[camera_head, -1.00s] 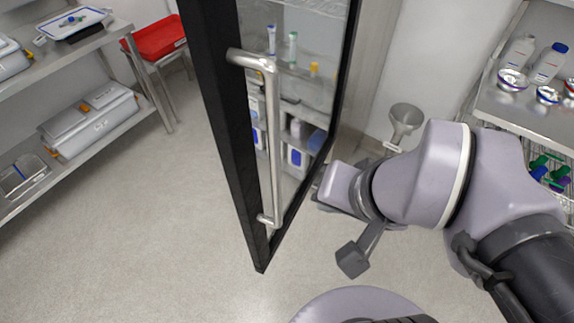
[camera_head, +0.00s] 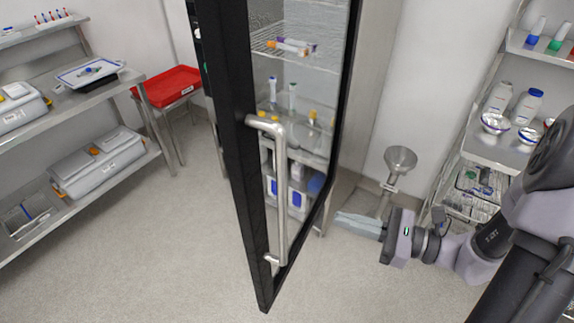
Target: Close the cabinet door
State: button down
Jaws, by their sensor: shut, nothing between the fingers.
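The cabinet door (camera_head: 256,190) has a thick black frame around a glass pane and stands open, angled toward me. Its long metal handle (camera_head: 278,200) is on the face turned to the right. Bottles and boxes on cabinet shelves (camera_head: 290,140) show through the glass. My gripper (camera_head: 345,222) is right of the door, near its lower right frame edge. The pale fingers are shut and empty, pointing left toward the door. They are apart from the handle; I cannot tell whether the tips touch the frame.
A steel funnel on a stand (camera_head: 400,160) is just behind my gripper. A steel shelf with bottles (camera_head: 505,150) stands at right. At left are a shelf with boxes (camera_head: 100,165) and a red tray (camera_head: 170,86). The floor (camera_head: 130,260) left of the door is clear.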

jog(key=w+a+t+b, duration=0.1)
jog(key=w+a+b, duration=0.1)
jog(key=w+a, duration=0.5)
jog(key=shift+w+a+f+m, duration=0.2)
jog(key=shift+a+m, duration=0.2)
jog(key=shift+a, duration=1.9)
